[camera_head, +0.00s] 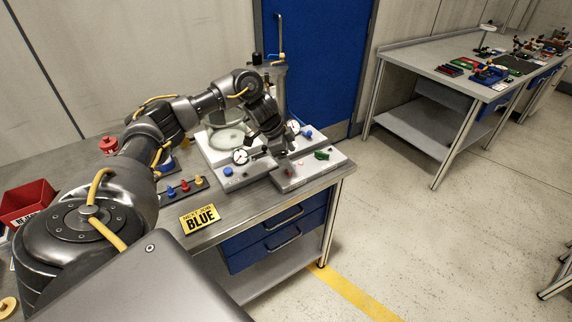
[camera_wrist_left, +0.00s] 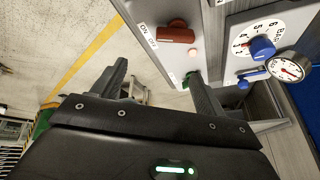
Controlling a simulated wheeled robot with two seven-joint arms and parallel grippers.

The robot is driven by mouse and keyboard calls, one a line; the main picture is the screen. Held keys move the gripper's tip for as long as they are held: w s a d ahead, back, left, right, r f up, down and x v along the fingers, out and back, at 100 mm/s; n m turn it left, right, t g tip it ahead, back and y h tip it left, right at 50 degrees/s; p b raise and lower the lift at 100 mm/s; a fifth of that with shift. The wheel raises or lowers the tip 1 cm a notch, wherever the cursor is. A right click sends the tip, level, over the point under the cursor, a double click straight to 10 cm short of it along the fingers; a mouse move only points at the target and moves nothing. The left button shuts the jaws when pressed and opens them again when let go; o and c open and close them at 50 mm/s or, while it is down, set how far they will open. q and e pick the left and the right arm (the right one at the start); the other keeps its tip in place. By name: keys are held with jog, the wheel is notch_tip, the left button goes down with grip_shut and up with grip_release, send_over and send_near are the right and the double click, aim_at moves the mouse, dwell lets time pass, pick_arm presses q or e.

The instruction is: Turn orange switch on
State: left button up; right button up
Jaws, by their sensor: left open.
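An orange-red switch handle (camera_wrist_left: 177,33) sits on a pale panel beside an ON/OFF label (camera_wrist_left: 149,36) at the top middle of the left wrist view. My left gripper (camera_head: 280,148) is over the pump panels on the bench. In the left wrist view its two fingers (camera_wrist_left: 158,72) are apart and empty, and the switch shows beyond them, apart from them. A small pinkish lamp (camera_wrist_left: 192,53) is near the switch. My right gripper is not in view.
A blue knob on a numbered dial (camera_wrist_left: 262,48) and a round gauge (camera_wrist_left: 289,68) are close on the right. A green part (camera_head: 321,155) is at the panel's right edge. A yellow BLUE sign (camera_head: 200,219), coloured pegs (camera_head: 185,187) and a red bin (camera_head: 27,203) are on the bench.

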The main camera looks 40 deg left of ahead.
aim_at(286, 171)
pick_arm(q)
jog(key=s+a+r+n, duration=0.2)
jog(key=a+r, duration=0.2)
jog(key=a, duration=0.1)
jog(key=shift+g, duration=0.4)
jog(key=p+x, duration=0.1)
jog(key=x, duration=1)
jog(key=shift+c, duration=0.3)
